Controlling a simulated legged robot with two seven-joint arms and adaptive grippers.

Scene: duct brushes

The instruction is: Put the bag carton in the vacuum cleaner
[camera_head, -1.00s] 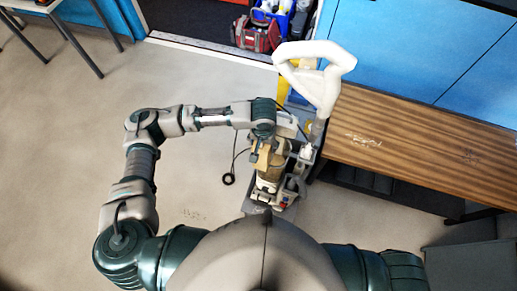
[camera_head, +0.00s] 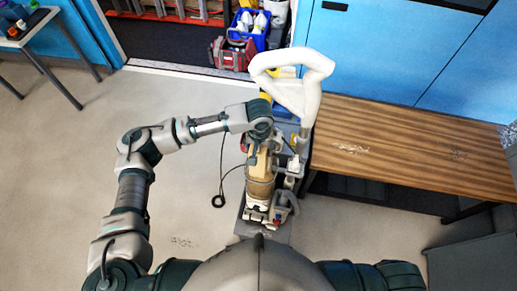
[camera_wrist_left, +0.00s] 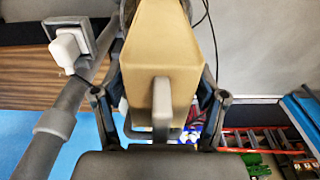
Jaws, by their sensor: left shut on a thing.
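The bag carton is a tan box (camera_wrist_left: 163,50) that fills the upper middle of the left wrist view. My left gripper (camera_wrist_left: 161,105) is shut on it, with one finger along each side. In the head view my left gripper (camera_head: 257,143) is over the upright vacuum cleaner (camera_head: 256,214), and the carton (camera_head: 258,162) is at its body. I cannot tell whether the carton is seated in it or just above it. The cleaner has a large white loop handle (camera_head: 293,88). My right gripper is out of view.
A wooden bench (camera_head: 400,155) stands close to the right of the cleaner. A black cord (camera_head: 219,200) lies on the floor to its left. A blue crate (camera_head: 246,30) with bottles and a red bag (camera_head: 233,52) are behind. Floor at left is open.

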